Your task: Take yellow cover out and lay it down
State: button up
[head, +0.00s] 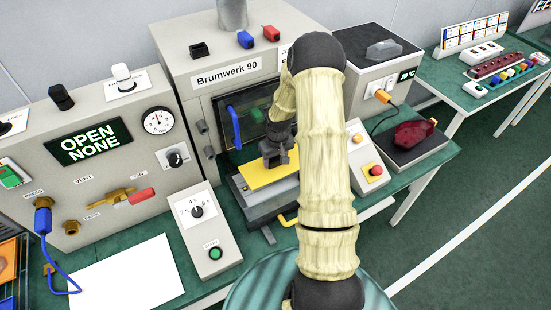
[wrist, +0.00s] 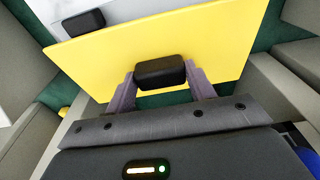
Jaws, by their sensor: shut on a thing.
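The yellow cover (head: 262,178) is a flat plate in front of the Brumwerk 90 machine in the head view. It fills much of the wrist view (wrist: 215,45), with a black knob (wrist: 160,72) on top. My gripper (head: 279,158) is above it, its two fingers (wrist: 161,84) shut on either side of the knob. The cover is over a dark grey base (head: 275,208); I cannot tell whether it touches it. My forearm hides the cover's right side in the head view.
The Brumwerk 90 machine (head: 226,75) with a blue-handled window stands behind. A white sheet (head: 125,275) lies clear at the front left. A control box (head: 205,232) and a button box (head: 366,160) flank the base. A red lamp (head: 413,133) sits at right.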

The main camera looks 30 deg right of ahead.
jog(key=shift+r, duration=0.15)
jog(key=shift+r+p, duration=0.6)
jog(key=shift+r, duration=0.1)
jog(key=shift+r, duration=0.1)
